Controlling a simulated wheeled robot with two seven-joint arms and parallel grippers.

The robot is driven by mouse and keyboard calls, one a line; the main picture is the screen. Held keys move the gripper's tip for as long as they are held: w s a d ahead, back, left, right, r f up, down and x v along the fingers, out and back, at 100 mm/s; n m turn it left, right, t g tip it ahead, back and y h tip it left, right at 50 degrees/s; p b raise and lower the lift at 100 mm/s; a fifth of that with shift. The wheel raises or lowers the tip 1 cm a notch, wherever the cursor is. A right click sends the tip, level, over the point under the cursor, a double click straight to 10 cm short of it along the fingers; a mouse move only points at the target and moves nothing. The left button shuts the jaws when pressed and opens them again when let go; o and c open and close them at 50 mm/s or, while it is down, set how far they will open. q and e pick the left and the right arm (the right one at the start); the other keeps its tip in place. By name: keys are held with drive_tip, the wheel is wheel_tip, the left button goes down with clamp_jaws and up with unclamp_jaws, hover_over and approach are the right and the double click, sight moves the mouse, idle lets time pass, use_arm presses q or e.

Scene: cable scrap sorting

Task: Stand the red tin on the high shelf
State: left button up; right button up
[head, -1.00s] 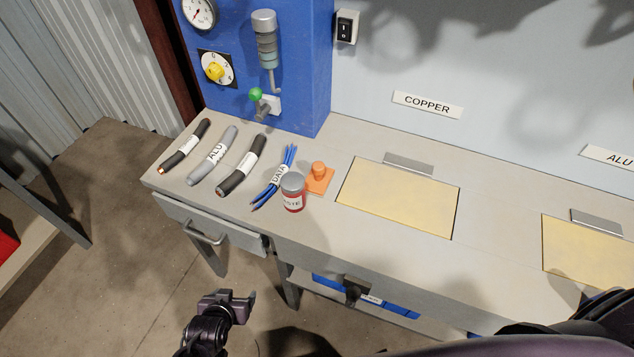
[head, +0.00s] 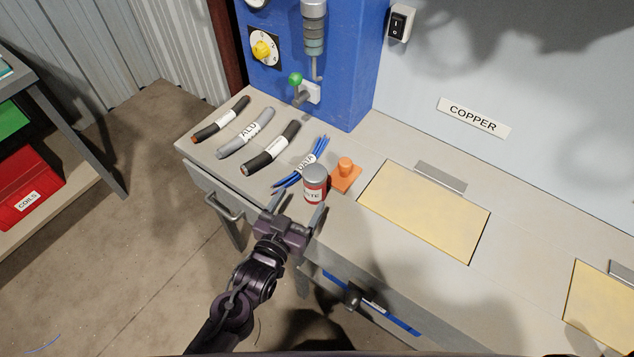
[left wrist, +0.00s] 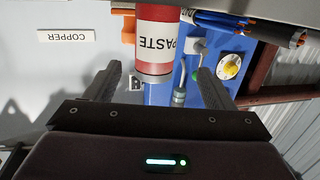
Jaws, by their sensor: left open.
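The red tin (head: 315,188), with a grey lid and a white label reading PASTE, stands upright on the bench near its front edge. My left gripper (head: 297,208) is open at the bench's front edge, close before the tin, its fingers pointing towards it. In the left wrist view the tin (left wrist: 156,42) appears upside down ahead of the open, empty fingers, roughly midway between them. I cannot tell whether a finger touches it. My right gripper is not in view. I cannot make out for certain which surface is the high shelf.
An orange knobbed piece (head: 345,174) sits just right of the tin, and a blue DATA cable bundle (head: 303,163) lies just left. More cable scraps (head: 245,132) lie farther left. A yellow panel (head: 425,210) is at right. A grey rack (head: 92,150) holds a red COILS bin (head: 27,190).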

sight(315, 176)
use_arm(q)
drive_tip(key=shift+d+r, duration=0.15)
drive_tip(key=shift+d, duration=0.25)
drive_tip(key=shift+w+d+r+t+h, duration=0.1)
drive_tip(key=shift+w+d+t+h, duration=0.1)
drive_tip(key=shift+t+h, duration=0.1)
drive_tip(key=p+x, duration=0.1)
drive_tip(key=x, duration=0.2)
drive_tip(key=p+x, duration=0.1)
drive_tip(key=x, duration=0.3)
drive_tip(key=shift+a+r, duration=0.15)
drive_tip(key=shift+r, duration=0.1)
drive_tip(key=shift+w+f, duration=0.1)
drive_tip(key=shift+w, duration=0.05)
drive_tip(key=c, duration=1.1)
drive_tip(key=shift+c, duration=0.6)
